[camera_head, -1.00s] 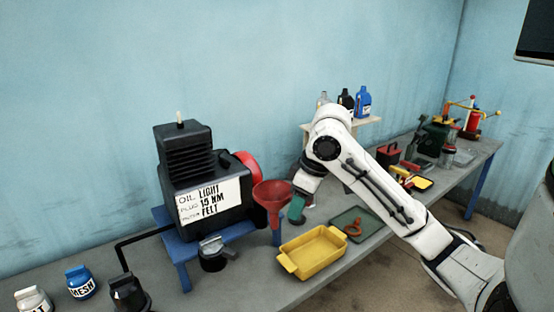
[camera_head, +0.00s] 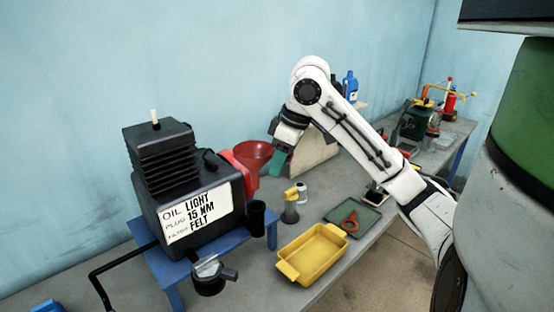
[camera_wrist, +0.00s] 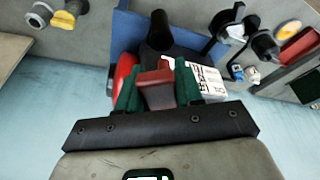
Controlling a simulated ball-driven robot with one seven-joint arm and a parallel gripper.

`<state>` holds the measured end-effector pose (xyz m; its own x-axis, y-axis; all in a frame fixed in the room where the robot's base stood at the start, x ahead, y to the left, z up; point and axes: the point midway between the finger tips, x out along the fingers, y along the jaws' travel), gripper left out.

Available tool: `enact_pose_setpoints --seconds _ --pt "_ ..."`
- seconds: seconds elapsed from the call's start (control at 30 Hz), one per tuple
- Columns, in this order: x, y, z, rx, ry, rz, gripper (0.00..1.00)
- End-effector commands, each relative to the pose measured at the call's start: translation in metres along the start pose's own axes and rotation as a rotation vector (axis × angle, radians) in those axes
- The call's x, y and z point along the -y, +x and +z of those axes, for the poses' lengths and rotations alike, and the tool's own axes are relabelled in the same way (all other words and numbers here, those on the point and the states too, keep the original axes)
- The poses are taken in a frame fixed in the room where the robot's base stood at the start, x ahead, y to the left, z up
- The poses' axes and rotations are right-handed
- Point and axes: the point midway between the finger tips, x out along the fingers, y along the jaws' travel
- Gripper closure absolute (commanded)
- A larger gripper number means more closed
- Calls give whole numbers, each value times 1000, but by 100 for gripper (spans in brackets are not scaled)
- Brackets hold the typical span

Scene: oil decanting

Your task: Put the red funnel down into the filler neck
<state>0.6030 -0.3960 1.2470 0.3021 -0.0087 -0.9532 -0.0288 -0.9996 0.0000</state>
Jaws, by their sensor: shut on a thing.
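The red funnel (camera_head: 254,154) is in the air behind the right end of the black machine (camera_head: 190,190). Its lower part is hidden behind the machine's red end piece (camera_head: 243,178). My gripper (camera_head: 277,160) has teal fingers and is shut on the funnel's right side. In the wrist view, the fingers of my gripper (camera_wrist: 157,88) hold a red block-like part of the funnel (camera_wrist: 156,82). A black upright tube (camera_head: 257,217), which looks like the filler neck, stands at the machine's front right corner, apart from the funnel. It also shows in the wrist view (camera_wrist: 160,30).
The machine stands on a blue stand (camera_head: 150,240). A yellow tray (camera_head: 313,254), a yellow-topped can (camera_head: 290,205) and a green tray (camera_head: 352,215) are to its right. A black cup-like part (camera_head: 210,275) lies in front. The blue wall is close behind.

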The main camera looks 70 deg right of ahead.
Motion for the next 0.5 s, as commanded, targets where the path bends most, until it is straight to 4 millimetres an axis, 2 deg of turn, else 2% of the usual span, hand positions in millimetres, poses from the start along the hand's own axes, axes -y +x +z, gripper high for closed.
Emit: enact_pose_setpoints --seconds 0.23,0.5 --pt "0 -4 -1 -3 0 -1 100" --pt "0 28 10 -3 -1 -1 100"
